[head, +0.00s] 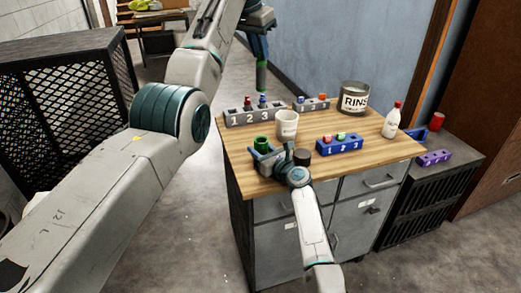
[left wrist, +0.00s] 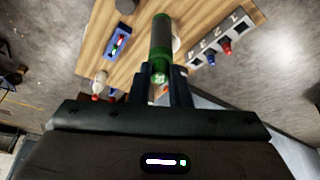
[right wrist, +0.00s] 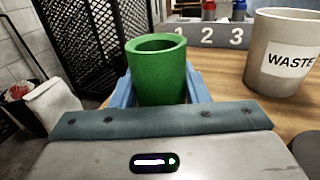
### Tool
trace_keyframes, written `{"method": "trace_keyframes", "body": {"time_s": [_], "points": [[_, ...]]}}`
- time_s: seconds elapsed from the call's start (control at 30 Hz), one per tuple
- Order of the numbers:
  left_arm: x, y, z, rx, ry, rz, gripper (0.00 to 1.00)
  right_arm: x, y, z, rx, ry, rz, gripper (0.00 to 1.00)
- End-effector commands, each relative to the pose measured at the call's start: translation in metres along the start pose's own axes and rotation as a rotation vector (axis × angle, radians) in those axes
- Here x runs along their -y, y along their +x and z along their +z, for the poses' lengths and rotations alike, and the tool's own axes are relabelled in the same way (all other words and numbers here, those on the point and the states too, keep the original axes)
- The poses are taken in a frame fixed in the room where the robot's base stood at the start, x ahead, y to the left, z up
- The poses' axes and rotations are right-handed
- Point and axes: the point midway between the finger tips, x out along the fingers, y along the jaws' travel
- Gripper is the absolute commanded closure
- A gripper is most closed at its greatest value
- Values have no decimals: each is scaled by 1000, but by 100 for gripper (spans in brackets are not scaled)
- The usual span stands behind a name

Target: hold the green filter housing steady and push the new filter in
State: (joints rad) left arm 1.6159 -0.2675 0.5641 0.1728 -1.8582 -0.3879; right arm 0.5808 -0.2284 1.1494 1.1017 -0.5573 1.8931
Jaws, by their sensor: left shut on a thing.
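The green filter housing (head: 261,143) is an upright, open-topped cup near the left front of the bench; it fills the middle of the right wrist view (right wrist: 160,72). My right gripper (head: 267,156) has its blue fingers on either side of the housing; I cannot tell whether they press on it. The new filter (head: 261,78), a dark cylinder with green ends, hangs upright from my left gripper (head: 261,46), which is shut on its upper end. The filter is above and behind the housing, apart from it. It also shows in the left wrist view (left wrist: 161,40).
Close to the housing stand the WASTE cup (head: 287,125) and a dark round object (head: 302,157). A grey numbered rack (head: 250,115) is behind, a blue rack (head: 340,146) to the right. The RINSE tub (head: 354,97) and white bottle (head: 392,121) stand further right.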

Motion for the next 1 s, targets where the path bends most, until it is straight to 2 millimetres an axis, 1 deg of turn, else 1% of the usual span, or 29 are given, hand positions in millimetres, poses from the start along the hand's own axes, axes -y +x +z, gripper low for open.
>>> {"method": "trace_keyframes", "body": {"time_s": [0.03,0.13,0.27,0.37,0.5,0.6,0.7,1.0], "points": [[0,0,0,0,0,0,100,0,0,0,0,0,0,72],[0,0,0,0,0,0,100,0,0,0,0,0,0,92],[0,6,2,1,0,1,100,0,0,0,0,0,0,92],[1,24,7,3,1,2,100,0,0,0,0,0,0,92],[1,57,18,2,2,1,100,0,0,0,0,0,0,92],[0,76,26,2,3,1,100,0,0,0,0,0,0,92],[0,87,31,1,3,-1,100,0,0,0,0,0,0,92],[0,107,39,1,2,-1,100,0,0,0,-1,0,0,92]]}}
